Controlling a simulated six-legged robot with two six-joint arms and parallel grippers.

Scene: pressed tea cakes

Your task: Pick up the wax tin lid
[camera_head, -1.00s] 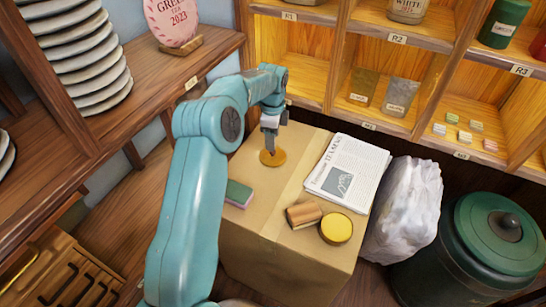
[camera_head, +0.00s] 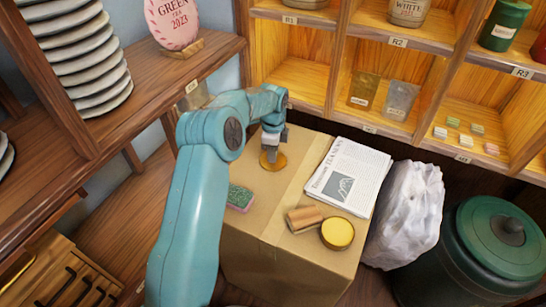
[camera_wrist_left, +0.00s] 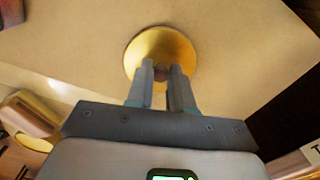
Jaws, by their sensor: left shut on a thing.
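The wax tin lid (camera_head: 279,164) is a round, flat golden disc on top of the cardboard box, near its far left part. It also shows in the left wrist view (camera_wrist_left: 152,46), with a small brownish knob at its middle. My left gripper (camera_head: 271,152) reaches down over the lid from above. In the left wrist view its two fingers (camera_wrist_left: 162,74) are shut on the knob, one on each side. The lid looks to lie flat on the box; whether it touches the cardboard is hard to tell. My right gripper is in neither view.
The cardboard box (camera_head: 262,258) also bears a green and pink sponge (camera_head: 240,197), a wooden block (camera_head: 304,219), a round yellow tin (camera_head: 337,233) and a newspaper (camera_head: 348,178). A white bag (camera_head: 410,215) and a green bin (camera_head: 490,250) stand right of it. Shelves (camera_head: 355,125) rise behind.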

